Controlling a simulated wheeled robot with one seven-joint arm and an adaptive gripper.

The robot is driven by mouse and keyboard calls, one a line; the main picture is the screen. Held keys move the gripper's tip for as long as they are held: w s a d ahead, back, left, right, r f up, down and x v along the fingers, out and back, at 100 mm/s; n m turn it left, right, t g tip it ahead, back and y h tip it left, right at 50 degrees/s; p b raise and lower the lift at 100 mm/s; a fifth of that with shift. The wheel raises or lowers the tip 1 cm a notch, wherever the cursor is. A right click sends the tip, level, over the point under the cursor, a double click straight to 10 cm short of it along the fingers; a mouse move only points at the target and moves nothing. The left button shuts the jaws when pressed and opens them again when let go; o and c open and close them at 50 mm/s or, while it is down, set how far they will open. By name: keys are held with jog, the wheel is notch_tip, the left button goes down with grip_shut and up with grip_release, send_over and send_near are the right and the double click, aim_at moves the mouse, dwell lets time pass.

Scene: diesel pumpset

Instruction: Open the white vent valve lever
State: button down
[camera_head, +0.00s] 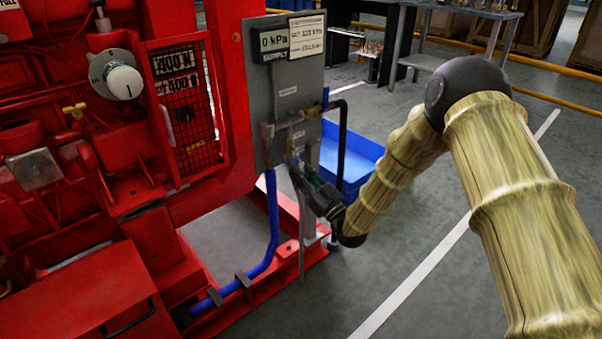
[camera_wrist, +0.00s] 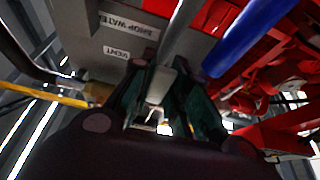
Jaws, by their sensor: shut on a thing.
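The white vent valve lever (camera_wrist: 158,82) shows in the wrist view as a pale piece between the two dark green fingers of my gripper (camera_wrist: 158,100). The fingers are closed on it from both sides. In the head view my gripper (camera_head: 298,168) is at the lower part of the grey panel (camera_head: 255,90), by the brass and grey pipe fittings (camera_head: 284,128). The lever cannot be made out there, hidden by the gripper. A VENT label (camera_wrist: 116,53) and a SHOP WATER label (camera_wrist: 128,24) are on the panel beside the fingers.
A 0 kPa display (camera_head: 273,41) tops the panel. A blue hose (camera_head: 271,215) runs down from the fittings, and a black hose (camera_head: 343,140) arches on the right. The red pumpset (camera_head: 90,180) stands left. A blue bin (camera_head: 350,155) sits behind; the grey floor at right is open.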

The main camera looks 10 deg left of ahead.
jog(key=c, duration=1.4)
grip_release()
jog(key=shift+d, duration=0.1)
jog(key=shift+o, duration=0.2)
jog(key=v, duration=1.2)
jog(key=shift+w+f, duration=0.1)
